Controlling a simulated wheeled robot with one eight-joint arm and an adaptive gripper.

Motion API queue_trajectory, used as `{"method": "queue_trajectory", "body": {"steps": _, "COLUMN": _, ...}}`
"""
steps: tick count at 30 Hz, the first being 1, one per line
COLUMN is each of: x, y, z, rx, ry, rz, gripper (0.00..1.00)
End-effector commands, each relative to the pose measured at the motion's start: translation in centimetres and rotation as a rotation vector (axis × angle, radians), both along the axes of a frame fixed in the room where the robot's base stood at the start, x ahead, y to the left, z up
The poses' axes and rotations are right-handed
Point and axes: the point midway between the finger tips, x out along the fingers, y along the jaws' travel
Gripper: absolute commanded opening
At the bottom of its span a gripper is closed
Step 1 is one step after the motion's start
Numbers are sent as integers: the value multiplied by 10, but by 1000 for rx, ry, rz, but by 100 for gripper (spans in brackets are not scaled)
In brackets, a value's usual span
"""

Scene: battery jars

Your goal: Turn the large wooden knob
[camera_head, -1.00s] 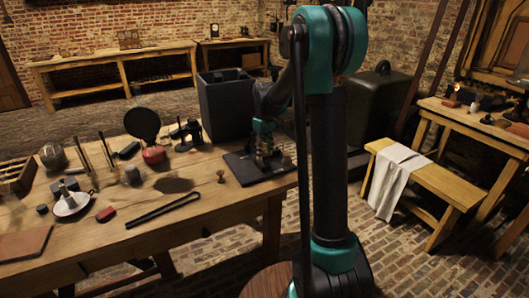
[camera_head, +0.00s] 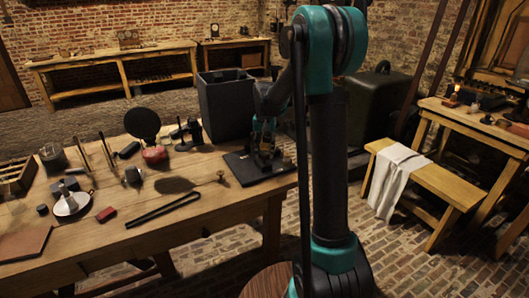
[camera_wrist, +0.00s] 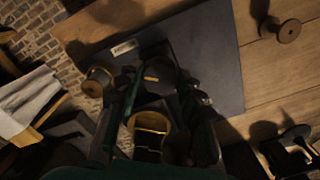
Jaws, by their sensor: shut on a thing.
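My gripper (camera_head: 264,153) is lowered over the dark square board (camera_head: 243,170) at the table's right end. In the wrist view, the two fingers of my gripper (camera_wrist: 162,84) are closed around a dark round wooden knob (camera_wrist: 159,72). The knob's round top shows between the fingertips; its sides are mostly hidden. A brass ring-like part (camera_wrist: 149,122) lies between the fingers, nearer the wrist. A smaller brass-and-wood piece (camera_wrist: 99,76) stands beside the left finger. The board (camera_wrist: 210,55) has a small pale label (camera_wrist: 124,47).
A small wooden spool-shaped piece (camera_head: 220,176) stands left of the board and also shows in the wrist view (camera_wrist: 288,31). A tall dark box (camera_head: 224,105) stands behind. Black tongs (camera_head: 162,209) and several small tools lie further left. A bench with cloth (camera_head: 397,178) is right.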

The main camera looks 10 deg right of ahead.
Motion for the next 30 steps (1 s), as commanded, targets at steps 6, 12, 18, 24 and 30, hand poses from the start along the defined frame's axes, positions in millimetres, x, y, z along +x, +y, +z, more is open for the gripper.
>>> {"method": "queue_trajectory", "body": {"steps": 6, "x": 1, "y": 0, "z": 0, "rx": 1, "ry": -1, "rz": -204, "gripper": 8}}
{"method": "queue_trajectory", "body": {"steps": 12, "x": 1, "y": 0, "z": 0, "rx": 1, "ry": -1, "rz": -394, "gripper": 8}}
{"method": "queue_trajectory", "body": {"steps": 18, "x": 1, "y": 0, "z": 0, "rx": 0, "ry": -1, "rz": -584, "gripper": 8}}
{"method": "queue_trajectory", "body": {"steps": 24, "x": 1, "y": 0, "z": 0, "rx": 0, "ry": -1, "rz": -773, "gripper": 8}}
{"method": "queue_trajectory", "body": {"steps": 30, "x": 1, "y": 0, "z": 0, "rx": 0, "ry": -1, "rz": -951, "gripper": 8}}
